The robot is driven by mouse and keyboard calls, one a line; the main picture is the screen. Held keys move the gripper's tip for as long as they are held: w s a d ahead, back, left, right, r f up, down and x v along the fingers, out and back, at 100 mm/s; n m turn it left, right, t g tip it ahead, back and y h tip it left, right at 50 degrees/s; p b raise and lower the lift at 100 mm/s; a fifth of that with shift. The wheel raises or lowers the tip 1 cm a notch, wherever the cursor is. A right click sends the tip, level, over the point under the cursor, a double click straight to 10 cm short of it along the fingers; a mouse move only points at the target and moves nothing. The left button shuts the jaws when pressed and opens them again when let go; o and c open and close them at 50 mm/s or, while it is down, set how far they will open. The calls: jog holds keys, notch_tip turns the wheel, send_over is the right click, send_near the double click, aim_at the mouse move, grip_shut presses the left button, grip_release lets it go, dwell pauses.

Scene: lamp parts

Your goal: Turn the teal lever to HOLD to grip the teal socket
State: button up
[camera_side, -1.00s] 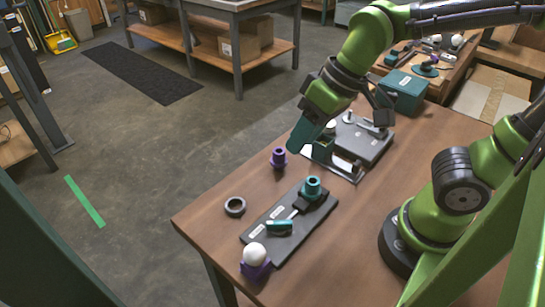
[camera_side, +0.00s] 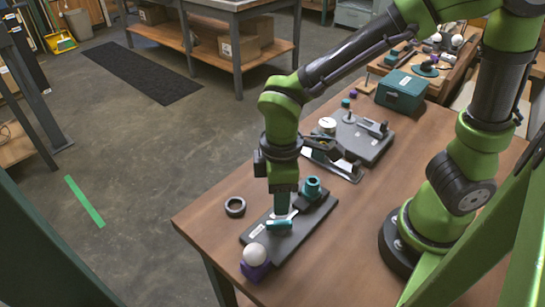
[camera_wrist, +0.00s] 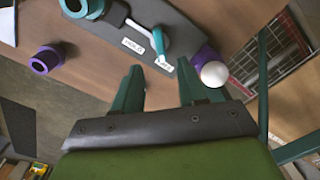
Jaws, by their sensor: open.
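The teal lever (camera_side: 279,225) lies on the dark base plate (camera_side: 250,236), at its near end. The teal socket (camera_side: 312,188) stands upright at the plate's far end and shows at the wrist view's top edge (camera_wrist: 85,6). My gripper (camera_wrist: 158,80) is open and empty. In the wrist view the lever appears just beyond the gap between its fingertips. From the side, my gripper (camera_side: 283,208) is low over the lever.
A white ball (camera_side: 255,254) in a purple holder sits close by the plate's near end. A purple collar (camera_wrist: 46,60) shows in the wrist view. A grey fixture (camera_side: 365,140) and a teal box (camera_side: 402,92) stand behind.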

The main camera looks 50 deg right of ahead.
aim_at(279, 222)
notch_tip(279, 222, down, 8)
dwell(0.5)
grip_shut()
